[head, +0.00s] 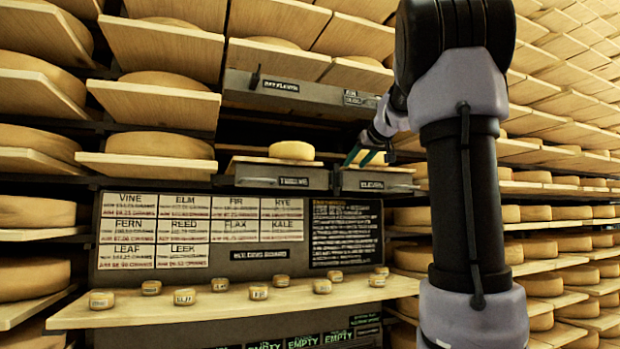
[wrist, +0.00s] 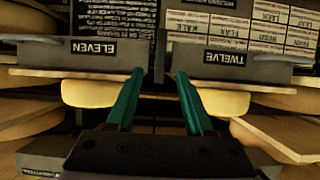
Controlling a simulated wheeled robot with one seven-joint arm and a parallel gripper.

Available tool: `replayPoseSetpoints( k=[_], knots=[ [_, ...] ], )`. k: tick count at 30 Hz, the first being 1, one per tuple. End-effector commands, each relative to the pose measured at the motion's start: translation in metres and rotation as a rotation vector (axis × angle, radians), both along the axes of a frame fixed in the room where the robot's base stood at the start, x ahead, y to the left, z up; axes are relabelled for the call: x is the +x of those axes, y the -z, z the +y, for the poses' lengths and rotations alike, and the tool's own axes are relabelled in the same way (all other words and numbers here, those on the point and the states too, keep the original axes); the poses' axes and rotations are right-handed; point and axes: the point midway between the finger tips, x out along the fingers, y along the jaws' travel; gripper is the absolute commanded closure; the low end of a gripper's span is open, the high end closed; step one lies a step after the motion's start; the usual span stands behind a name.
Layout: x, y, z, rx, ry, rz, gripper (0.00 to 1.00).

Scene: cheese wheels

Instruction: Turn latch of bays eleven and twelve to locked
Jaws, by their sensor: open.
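The front marked TWELVE (head: 282,178) and the front marked ELEVEN (head: 371,181) sit side by side below an open dark bay. A narrow dark upright piece (head: 336,180), likely the latch, stands in the gap between them; it also shows in the wrist view (wrist: 160,56). Its exact setting is hard to tell. My gripper (head: 364,157) has green fingers, open and empty, just above the ELEVEN front. In the wrist view the fingertips (wrist: 159,73) lie either side of the dark piece, apparently apart from it.
A cheese wheel (head: 292,150) rests on a board behind TWELVE. A shelf (head: 240,302) with several small labelled cheeses juts out below the notice board (head: 236,236). A dark front with a small upright lever (head: 255,77) hangs above. Cheese racks flank both sides.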

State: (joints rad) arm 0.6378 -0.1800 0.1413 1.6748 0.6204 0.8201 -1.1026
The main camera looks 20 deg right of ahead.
Motion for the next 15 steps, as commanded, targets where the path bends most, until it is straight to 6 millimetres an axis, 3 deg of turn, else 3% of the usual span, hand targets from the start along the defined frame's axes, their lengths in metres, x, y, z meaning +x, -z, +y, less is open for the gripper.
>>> replayPoseSetpoints(
  k=[5,15],
  knots=[
    [0.017,0.003,-0.005,-0.011,-0.001,-0.007,0.47],
    [0.075,0.027,-0.001,-0.01,-0.003,-0.006,0.47]
  ],
)
